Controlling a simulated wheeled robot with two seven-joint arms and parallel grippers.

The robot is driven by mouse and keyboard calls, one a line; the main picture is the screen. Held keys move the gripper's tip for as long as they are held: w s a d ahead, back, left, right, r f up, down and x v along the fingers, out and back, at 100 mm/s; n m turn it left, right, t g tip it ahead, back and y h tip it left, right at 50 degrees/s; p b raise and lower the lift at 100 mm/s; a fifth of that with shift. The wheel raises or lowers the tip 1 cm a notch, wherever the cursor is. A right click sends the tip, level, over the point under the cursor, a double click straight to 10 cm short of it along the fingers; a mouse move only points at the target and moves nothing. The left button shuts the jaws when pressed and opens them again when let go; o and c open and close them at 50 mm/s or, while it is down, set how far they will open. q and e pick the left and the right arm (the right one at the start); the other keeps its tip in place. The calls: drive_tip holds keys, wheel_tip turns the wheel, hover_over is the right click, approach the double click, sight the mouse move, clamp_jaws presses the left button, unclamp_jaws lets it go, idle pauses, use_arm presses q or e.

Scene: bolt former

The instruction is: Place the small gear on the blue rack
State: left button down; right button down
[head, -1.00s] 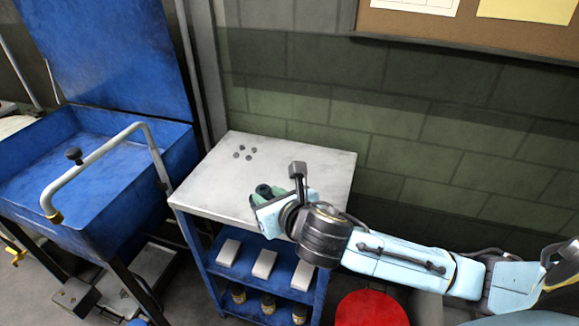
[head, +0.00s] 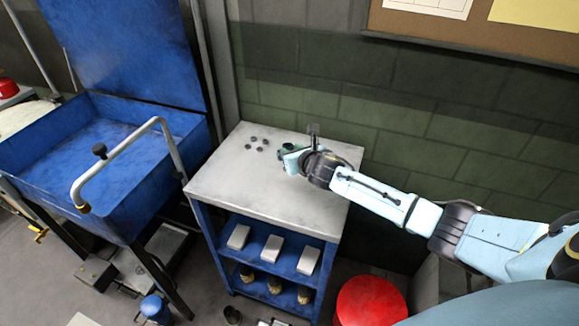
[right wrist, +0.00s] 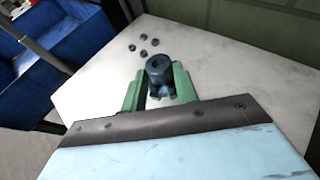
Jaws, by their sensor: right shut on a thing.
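The small gear (right wrist: 158,70), a dark blue-grey cylinder with a hole in its top and teeth lower down, is gripped between the green fingers of my right gripper (right wrist: 158,84). In the head view my right gripper (head: 287,153) is over the pale top of the blue rack (head: 213,245), towards its back edge. The gear looks roughly upright. I cannot tell whether its underside touches the top. My left gripper is not in view.
Several small dark round pieces (head: 256,142) lie at the rack top's back left. White blocks (head: 271,247) and dark jars sit on the lower shelves. A blue tub with a bent pipe handle (head: 150,130) stands left. A red-topped stool (head: 370,302) stands front right.

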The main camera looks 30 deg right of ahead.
drive_tip(key=shift+f+b, duration=0.75)
drive_tip(key=shift+f, duration=1.85)
drive_tip(key=shift+f, duration=0.15)
drive_tip(key=c, duration=1.1)
unclamp_jaws()
drive_tip(key=shift+f, duration=0.1)
drive_tip(key=shift+r, duration=0.25)
drive_tip(key=p+v, duration=0.2)
drive_tip(key=v, duration=1)
drive_tip(key=shift+d+p, duration=0.1)
drive_tip(key=shift+p, duration=0.3)
drive_tip(key=shift+s+f, duration=0.1)
